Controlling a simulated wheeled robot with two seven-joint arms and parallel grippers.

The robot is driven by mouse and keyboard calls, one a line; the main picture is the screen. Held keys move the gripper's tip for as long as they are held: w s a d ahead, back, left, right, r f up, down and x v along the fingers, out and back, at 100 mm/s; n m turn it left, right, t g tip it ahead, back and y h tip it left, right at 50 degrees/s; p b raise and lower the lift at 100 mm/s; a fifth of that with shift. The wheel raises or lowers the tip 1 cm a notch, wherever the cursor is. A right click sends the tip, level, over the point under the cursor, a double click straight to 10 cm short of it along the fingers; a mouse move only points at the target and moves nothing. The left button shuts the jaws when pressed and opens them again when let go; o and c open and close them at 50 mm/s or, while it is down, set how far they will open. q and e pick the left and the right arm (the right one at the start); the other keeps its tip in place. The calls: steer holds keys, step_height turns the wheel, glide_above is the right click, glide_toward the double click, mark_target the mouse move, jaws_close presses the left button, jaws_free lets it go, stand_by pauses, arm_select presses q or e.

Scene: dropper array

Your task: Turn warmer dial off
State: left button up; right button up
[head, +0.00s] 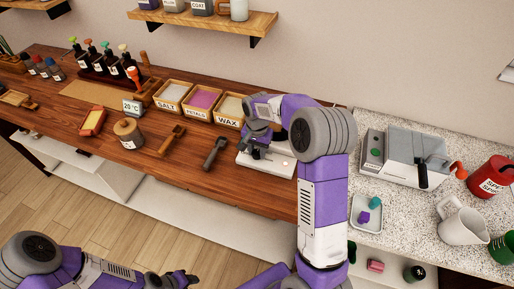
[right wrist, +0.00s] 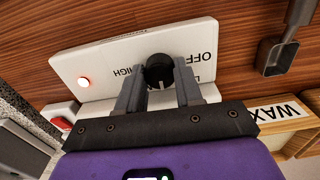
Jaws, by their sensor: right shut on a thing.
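The warmer (head: 268,163) is a low white unit on the wooden counter, partly hidden by my right arm in the head view.
The wax bin (head: 229,108), next to other labelled bins, stands behind left of the warmer. A dark-headed tool (head: 214,152) lies just left of it. To the right, a speckled counter holds a grey device (head: 405,158), a small tray (head: 366,212) and a white pitcher (head: 463,224).

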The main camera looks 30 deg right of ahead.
mark_target(257, 152)
steer(key=n+p, duration=0.1)
steer(key=n, duration=0.3)
steer(key=shift+n, duration=0.3)
steer(key=n+p, duration=0.1)
steer(key=n, duration=0.3)
steer(key=shift+n+p, duration=0.3)
steer(key=n+p, duration=0.1)
steer(key=n, duration=0.3)
steer(key=shift+n, duration=0.3)
steer(key=shift+n+p, duration=0.5)
steer(key=shift+n, duration=1.7)
steer(key=o, duration=1)
steer(key=shift+o, duration=0.2)
step_height(257, 152, up, 8)
steer(key=shift+f+p, duration=0.2)
steer(key=shift+p, duration=0.2)
steer(key=shift+r, duration=0.1)
